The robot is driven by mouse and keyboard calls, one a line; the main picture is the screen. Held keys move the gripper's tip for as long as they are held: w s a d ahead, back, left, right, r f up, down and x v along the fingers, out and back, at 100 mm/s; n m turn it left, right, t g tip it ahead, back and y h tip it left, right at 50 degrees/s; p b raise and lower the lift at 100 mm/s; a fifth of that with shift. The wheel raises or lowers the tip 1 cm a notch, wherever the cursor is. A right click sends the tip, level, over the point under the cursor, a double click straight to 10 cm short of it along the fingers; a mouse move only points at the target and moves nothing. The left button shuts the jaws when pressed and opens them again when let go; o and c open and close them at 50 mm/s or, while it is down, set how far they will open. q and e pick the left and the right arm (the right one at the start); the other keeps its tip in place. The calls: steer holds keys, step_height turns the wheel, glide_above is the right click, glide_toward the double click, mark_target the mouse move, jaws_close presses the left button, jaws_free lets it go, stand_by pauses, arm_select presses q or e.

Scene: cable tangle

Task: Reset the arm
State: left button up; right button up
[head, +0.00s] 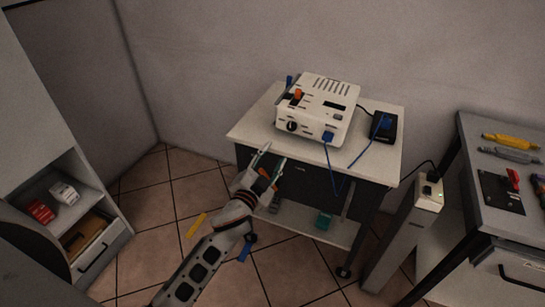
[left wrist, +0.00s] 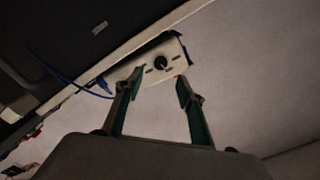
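My left gripper (head: 271,164) is in front of the white-topped cart, just below its front edge, at the end of my left arm. Its two fingers are spread with nothing between them. The left wrist view also shows these open fingers (left wrist: 157,84), with the white device (left wrist: 160,62) beyond them. In the head view, the white device (head: 318,106) sits on the cart top (head: 255,133), apart from the gripper. A blue cable (head: 327,158) hangs from its front. My right gripper is in neither view.
A black box (head: 384,127) sits right of the device. A power post (head: 429,193) stands right of the cart. A tool bench (head: 470,135) is at the far right. A cabinet (head: 75,170) with small boxes is at left. Yellow (head: 196,225) and blue (head: 245,249) items lie low near my arm.

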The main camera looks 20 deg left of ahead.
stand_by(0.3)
arm_select(q)
steer(key=s+d+f+n+g, duration=0.1)
steer(key=s+f+g, duration=0.1)
steer(key=s+f, duration=0.5)
steer(key=s+d+f+n+g+h+p, duration=0.1)
steer(key=s+f+n+g, duration=0.1)
steer(key=s+f, duration=0.5)
steer(key=s+d+f+n+g+h, duration=0.1)
steer(key=s+f+g, duration=0.2)
steer(key=s, duration=1.4)
step_height(320, 180, down, 4)
steer(key=shift+d+f+n+p, duration=0.1)
steer(key=shift+d+n+p, duration=0.05)
steer(key=shift+n+p, duration=0.25)
